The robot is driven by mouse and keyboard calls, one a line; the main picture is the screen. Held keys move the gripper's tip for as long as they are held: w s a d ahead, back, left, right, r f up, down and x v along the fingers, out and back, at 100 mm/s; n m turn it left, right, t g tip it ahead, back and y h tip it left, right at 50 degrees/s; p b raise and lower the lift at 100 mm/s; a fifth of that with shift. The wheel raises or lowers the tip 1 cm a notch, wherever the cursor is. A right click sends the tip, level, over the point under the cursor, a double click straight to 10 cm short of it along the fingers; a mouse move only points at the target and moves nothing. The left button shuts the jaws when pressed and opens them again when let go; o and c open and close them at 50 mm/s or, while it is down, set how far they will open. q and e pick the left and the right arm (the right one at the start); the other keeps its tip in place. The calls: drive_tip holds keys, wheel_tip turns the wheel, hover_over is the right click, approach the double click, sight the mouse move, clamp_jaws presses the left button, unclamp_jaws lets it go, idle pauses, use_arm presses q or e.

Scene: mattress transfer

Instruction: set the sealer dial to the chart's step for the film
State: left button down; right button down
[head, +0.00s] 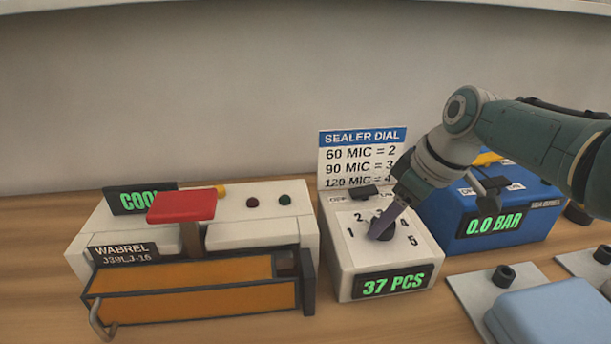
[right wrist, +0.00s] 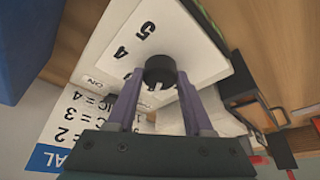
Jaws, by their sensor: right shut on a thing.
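I cannot tell which number the knob points to. The chart (head: 360,155) behind reads 60 MIC = 2, 90 MIC = 3, 120 MIC = 4. The sealer (head: 85,240) has a red handle (head: 182,204). No film thickness is readable. My left gripper is not in view.
The dial box's green display (head: 392,282) reads 37 PCS. A blue box (head: 455,215) to its right shows 0.0 BAR. Pale plates (head: 475,290) with black knobs and a light blue block (head: 545,310) lie at the front right. The wall is close behind.

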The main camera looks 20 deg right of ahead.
idle(0.5)
drive_tip(key=shift+c, duration=1.5)
unclamp_jaws()
drive_tip(key=shift+r, duration=0.1)
drive_tip(key=shift+r, duration=0.25)
drive_tip(key=p+v, duration=0.4)
drive_tip(key=v, duration=0.5)
drive_tip(key=shift+s+d+r, duration=0.1)
